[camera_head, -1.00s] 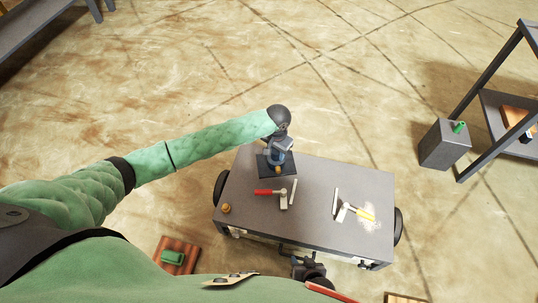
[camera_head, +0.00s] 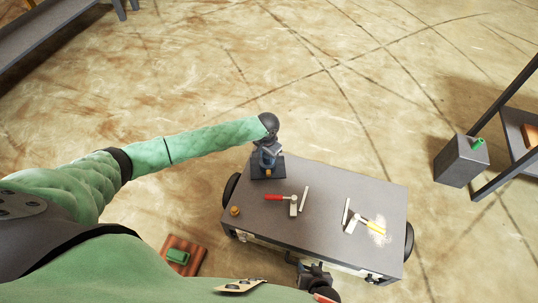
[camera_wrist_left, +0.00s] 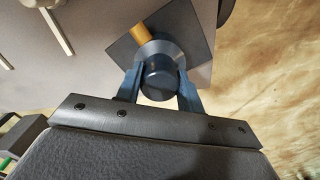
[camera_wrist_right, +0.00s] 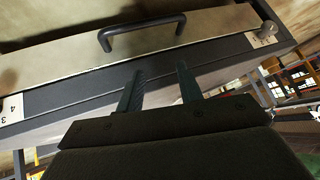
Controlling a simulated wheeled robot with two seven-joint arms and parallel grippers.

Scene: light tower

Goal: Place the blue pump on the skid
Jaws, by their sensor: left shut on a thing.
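The blue pump (camera_wrist_left: 160,70) is a short blue-grey cylinder with a brass-coloured stub. My left gripper (camera_wrist_left: 159,86) is shut on it, one finger on each side. In the head view the pump (camera_head: 267,160) is partly hidden under my left gripper (camera_head: 268,143). It is over a dark square plate (camera_head: 258,176) at the far left corner of the grey cart top. I cannot tell whether this plate is the skid, or whether the pump rests on it. My right gripper (camera_wrist_right: 158,88) is open and empty, close to the cart's front edge and its dark handle (camera_wrist_right: 140,35).
The cart top (camera_head: 330,222) also holds a red-handled clamp (camera_head: 281,199), a yellow-handled clamp (camera_head: 368,223) and a small brass knob (camera_head: 235,211). A red-brown board with a green block (camera_head: 178,256) lies on the floor. A grey box (camera_head: 461,162) stands beside the rack at right.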

